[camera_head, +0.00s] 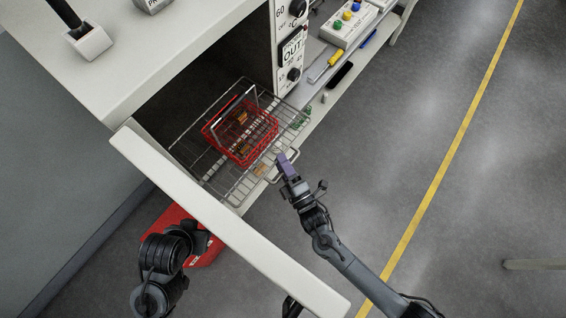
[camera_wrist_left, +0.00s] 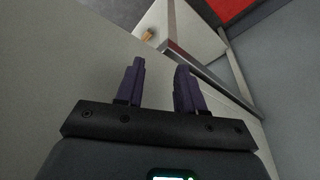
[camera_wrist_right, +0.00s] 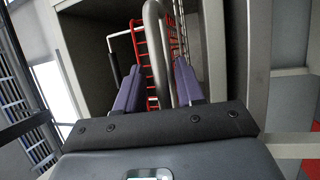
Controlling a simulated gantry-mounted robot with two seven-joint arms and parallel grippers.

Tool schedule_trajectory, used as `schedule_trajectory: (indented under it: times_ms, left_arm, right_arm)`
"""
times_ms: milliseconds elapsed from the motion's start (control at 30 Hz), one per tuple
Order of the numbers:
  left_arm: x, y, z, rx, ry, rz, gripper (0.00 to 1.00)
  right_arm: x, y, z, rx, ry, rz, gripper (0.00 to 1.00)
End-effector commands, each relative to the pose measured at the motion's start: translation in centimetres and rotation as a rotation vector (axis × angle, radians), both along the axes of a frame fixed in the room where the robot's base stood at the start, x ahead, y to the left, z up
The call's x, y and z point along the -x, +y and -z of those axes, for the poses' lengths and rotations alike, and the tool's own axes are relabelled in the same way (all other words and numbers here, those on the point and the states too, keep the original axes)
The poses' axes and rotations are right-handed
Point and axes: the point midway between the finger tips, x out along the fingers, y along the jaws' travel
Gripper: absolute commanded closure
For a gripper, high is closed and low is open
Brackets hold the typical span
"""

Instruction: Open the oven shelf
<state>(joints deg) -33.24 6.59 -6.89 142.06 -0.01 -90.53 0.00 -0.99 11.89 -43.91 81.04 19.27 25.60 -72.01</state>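The wire oven shelf (camera_head: 205,152) projects from the dark oven opening, with a red wire basket (camera_head: 238,133) on it. A looped metal handle (camera_head: 271,181) is at its front edge. My right gripper (camera_head: 283,159) is at this handle. In the right wrist view, the grey bar (camera_wrist_right: 153,45) runs between the two purple fingers, which are apart; a gap shows on its left side, and contact on the right is unclear. My left gripper (camera_wrist_left: 160,68) is open and empty; in the head view its fingers are hidden, with my left arm at the lower left.
The oven door (camera_head: 225,222) stands open, a long pale panel left of the shelf. A red object (camera_head: 205,248) lies below it. The floor at right is free.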

Motion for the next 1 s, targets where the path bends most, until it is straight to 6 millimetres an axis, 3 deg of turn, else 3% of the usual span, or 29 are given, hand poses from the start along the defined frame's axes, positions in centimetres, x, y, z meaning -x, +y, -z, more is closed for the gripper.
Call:
schedule_trajectory:
  times_ms: [367,800,1000]
  left_arm:
    - [0.0,0.3,0.1,-0.011,0.0,0.007,0.62]
    - [0.0,0.1,0.3,-0.005,0.0,0.004,0.62]
    - [0.0,0.0,0.4,0.002,-0.001,-0.002,0.62]
  right_arm:
    - [0.9,-0.5,0.5,0.005,0.005,0.0,0.62]
    - [7.0,-3.8,1.8,0.004,0.006,0.0,0.62]
    - [8.8,-4.8,2.1,0.003,0.004,0.0,0.62]
